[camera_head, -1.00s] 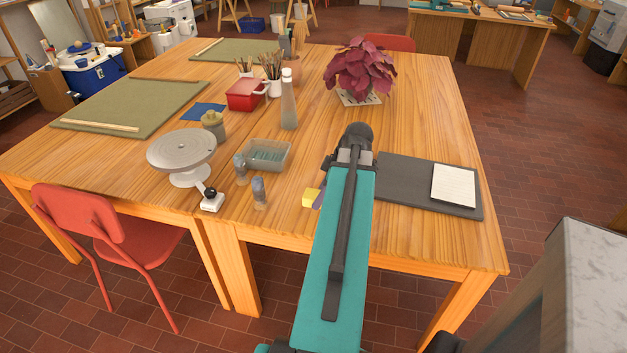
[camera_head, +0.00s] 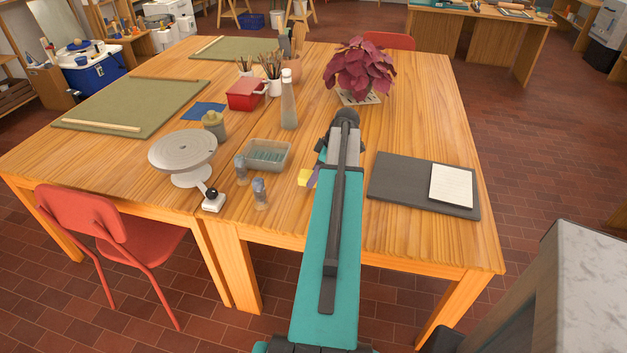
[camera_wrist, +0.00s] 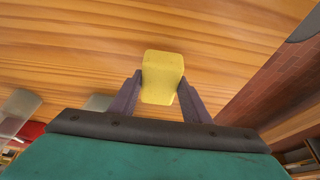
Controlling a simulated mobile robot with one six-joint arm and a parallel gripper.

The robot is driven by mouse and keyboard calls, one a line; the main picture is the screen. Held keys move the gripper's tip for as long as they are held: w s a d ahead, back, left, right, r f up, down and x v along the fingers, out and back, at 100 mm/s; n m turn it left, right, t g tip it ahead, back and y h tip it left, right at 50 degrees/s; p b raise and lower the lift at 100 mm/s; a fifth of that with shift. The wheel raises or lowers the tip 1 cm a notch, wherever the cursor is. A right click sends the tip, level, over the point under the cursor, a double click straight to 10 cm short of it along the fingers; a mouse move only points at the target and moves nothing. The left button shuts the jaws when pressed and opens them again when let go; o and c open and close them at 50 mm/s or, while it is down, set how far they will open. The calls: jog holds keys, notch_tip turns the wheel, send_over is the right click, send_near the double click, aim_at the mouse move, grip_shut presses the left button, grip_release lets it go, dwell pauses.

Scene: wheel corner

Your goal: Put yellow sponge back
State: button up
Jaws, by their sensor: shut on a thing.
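The yellow sponge (camera_wrist: 162,76) is between the two purple-grey fingers of my gripper (camera_wrist: 161,100) in the wrist view. The fingers are shut on its sides. In the head view a small part of the sponge (camera_head: 305,178) shows at the left of my arm, over the wooden table. One finger of my gripper (camera_head: 314,176) shows beside it; the rest is hidden behind my arm. A clear rectangular tub (camera_head: 286,165) with greenish contents stands just left of the sponge. I cannot tell how high the sponge is above the table.
Two small bluish-grey objects (camera_head: 260,193) stand left of my gripper. A grey turntable (camera_head: 183,150), a tall bottle (camera_head: 289,105) and a red box (camera_head: 244,95) are farther left. A dark board (camera_head: 400,185) with paper lies right. A potted red plant (camera_head: 359,70) stands behind.

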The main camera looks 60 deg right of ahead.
jog(key=shift+w+d, duration=0.35)
jog(key=shift+f, duration=0.15)
jog(key=shift+f+p, duration=0.6)
jog(key=shift+f, duration=1.05)
jog(key=shift+f, duration=0.1)
jog(key=o, duration=0.9)
jog(key=shift+o, duration=0.2)
jog(key=shift+r, duration=0.2)
jog(key=b+v, duration=0.2)
jog(key=v, duration=1)
jog(key=shift+b, duration=0.3)
